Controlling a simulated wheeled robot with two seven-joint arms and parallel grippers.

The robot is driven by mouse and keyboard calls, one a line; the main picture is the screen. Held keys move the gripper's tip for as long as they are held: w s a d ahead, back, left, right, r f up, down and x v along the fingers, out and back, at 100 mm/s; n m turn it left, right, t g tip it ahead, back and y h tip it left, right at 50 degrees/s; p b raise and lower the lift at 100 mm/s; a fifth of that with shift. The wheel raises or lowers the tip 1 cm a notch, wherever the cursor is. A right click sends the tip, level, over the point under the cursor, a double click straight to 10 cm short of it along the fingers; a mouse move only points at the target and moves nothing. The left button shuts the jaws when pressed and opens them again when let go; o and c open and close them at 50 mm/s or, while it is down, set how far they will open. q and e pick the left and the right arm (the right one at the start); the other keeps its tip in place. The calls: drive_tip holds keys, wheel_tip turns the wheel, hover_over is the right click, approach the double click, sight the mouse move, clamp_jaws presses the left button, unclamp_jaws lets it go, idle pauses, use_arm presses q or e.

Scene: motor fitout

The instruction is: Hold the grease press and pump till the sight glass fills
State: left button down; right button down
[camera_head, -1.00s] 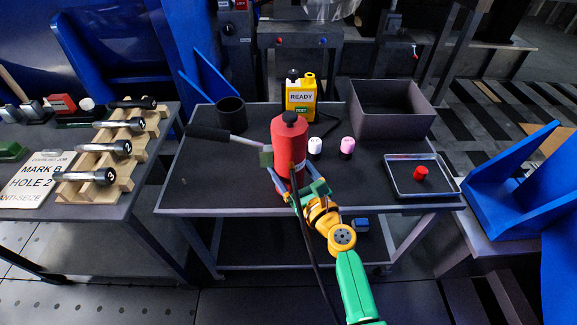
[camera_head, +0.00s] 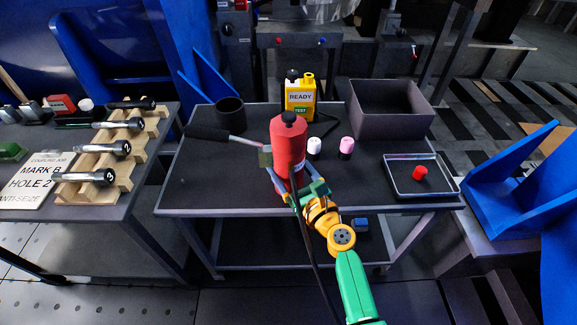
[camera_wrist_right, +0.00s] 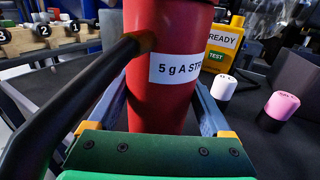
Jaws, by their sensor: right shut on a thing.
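The grease press is a red cylinder (camera_head: 288,142) with a black cap, upright on the dark cart top. Its lever with a black handle (camera_head: 208,133) sticks out to the left. A dark hose runs down from the press. I cannot make out a sight glass. My left gripper is not in view.
Behind the press stands a yellow "READY" tester (camera_head: 300,98). A black cup (camera_head: 231,110), a white-topped bottle (camera_head: 314,148), a pink-topped bottle (camera_head: 346,147), an open grey bin (camera_head: 392,122) and a tray (camera_head: 408,191) with a red cap (camera_head: 420,173) share the cart. Numbered tools lie on a wooden rack (camera_head: 128,160).

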drive_tip(key=shift+a+r, duration=0.1)
drive_tip(key=shift+a, duration=0.2)
